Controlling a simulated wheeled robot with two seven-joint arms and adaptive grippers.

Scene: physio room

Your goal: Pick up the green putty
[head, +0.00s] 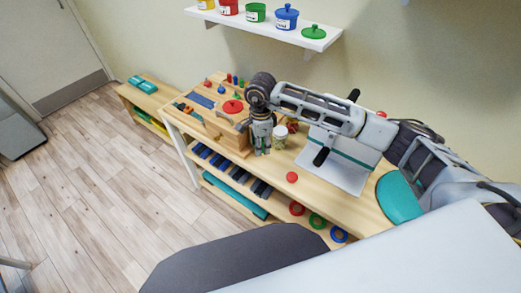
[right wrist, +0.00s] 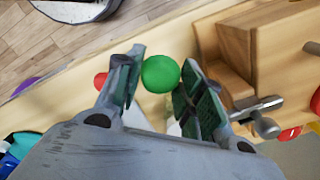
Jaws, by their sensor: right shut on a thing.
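The green putty (right wrist: 160,74) is a round green ball. In the right wrist view it sits between the two finger pads of my right gripper, which is shut on it. In the head view my right gripper (head: 262,147) points down over the wooden bench, beside the wooden activity board, and the putty is hidden by the fingers. My left gripper is not in view.
A red ball (head: 292,177) lies on the bench top, in front of a white board (head: 333,172) with black handles. A small white jar (head: 280,141) stands close to my right gripper. The wooden activity board (head: 213,109) is at its left. Colored pots stand on a wall shelf (head: 268,29).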

